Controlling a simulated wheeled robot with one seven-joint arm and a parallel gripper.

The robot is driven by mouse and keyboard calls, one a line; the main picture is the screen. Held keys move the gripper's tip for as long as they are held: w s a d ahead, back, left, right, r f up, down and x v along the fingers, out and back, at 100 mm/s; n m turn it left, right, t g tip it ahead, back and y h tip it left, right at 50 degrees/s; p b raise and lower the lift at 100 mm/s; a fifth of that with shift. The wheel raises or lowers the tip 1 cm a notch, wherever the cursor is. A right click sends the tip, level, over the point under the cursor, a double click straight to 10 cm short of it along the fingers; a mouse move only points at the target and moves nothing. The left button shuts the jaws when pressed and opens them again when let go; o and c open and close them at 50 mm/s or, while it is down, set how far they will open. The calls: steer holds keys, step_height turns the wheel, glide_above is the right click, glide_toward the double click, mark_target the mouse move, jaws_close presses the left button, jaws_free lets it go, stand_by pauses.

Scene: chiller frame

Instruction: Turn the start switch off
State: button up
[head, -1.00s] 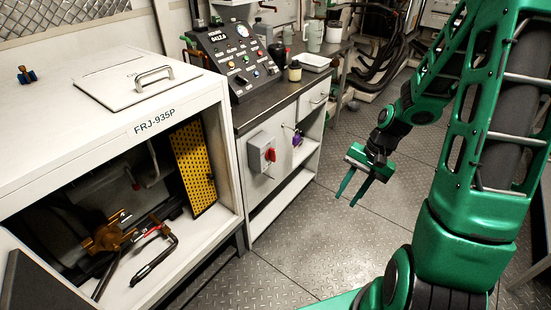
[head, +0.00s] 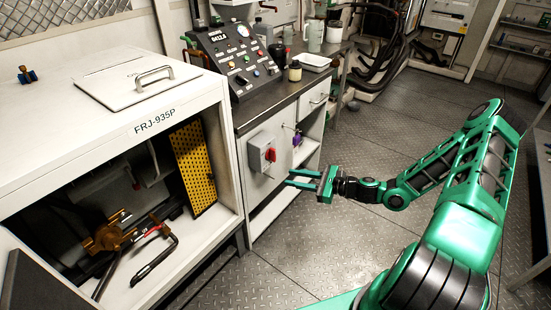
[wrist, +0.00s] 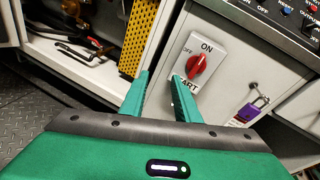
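The start switch is a red rotary knob (wrist: 196,64) on a grey box (head: 256,151) on the cabinet front below the control panel. In the wrist view its plate (wrist: 207,48) reads ON at the top, OFF at the left and START below. The knob's handle slants, its upper end toward the ON side; its exact setting is hard to tell. My gripper (head: 288,178) points at the cabinet, below and to the right of the box in the head view. In the wrist view the gripper (wrist: 160,82) is open, its fingers apart and empty, short of the knob.
A purple padlock (wrist: 247,112) hangs from the cabinet right of the switch. The sloped control panel (head: 238,58) stands above on the dark counter. Left is the white FRJ-935P housing (head: 156,124), with a perforated yellow plate (head: 193,165) inside. The floor (head: 330,245) in front is clear.

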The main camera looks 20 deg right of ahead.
mark_target(275, 156)
steer(key=w+d+m+t+h, duration=0.2)
steer(key=w+d+m+t, duration=0.15)
steer(key=m, duration=0.25)
steer(key=shift+t, duration=0.45)
steer(key=x, duration=0.7)
steer(key=r+x, duration=0.1)
steer(key=x, duration=0.3)
steer(key=shift+a, duration=0.1)
jaws_close()
steer(key=shift+a, duration=0.2)
steer(key=shift+d+n, duration=0.1)
steer(key=shift+n, duration=0.2)
